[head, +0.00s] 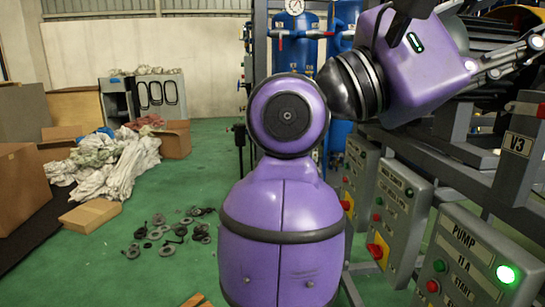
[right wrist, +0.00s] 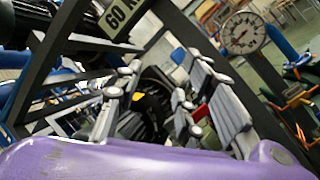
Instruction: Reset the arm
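My right arm, purple with black joints, fills the middle and upper right of the head view. My right gripper (head: 508,58) is at the upper right edge there, with grey linked fingers partly cut off by the frame. In the right wrist view my right gripper (right wrist: 158,88) shows its fingers spread apart with an empty gap between them. Dark machinery lies behind the gap, and I see nothing held. My left gripper is not in view.
Grey control boxes, including a PUMP panel (head: 470,262) with a lit green button, line the dark frame (head: 440,150) at right. Blue vessels (head: 294,45) stand behind my arm. A gauge (right wrist: 242,33) is near the right gripper. Green floor (head: 90,265) at left holds boxes, rags and scattered rings.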

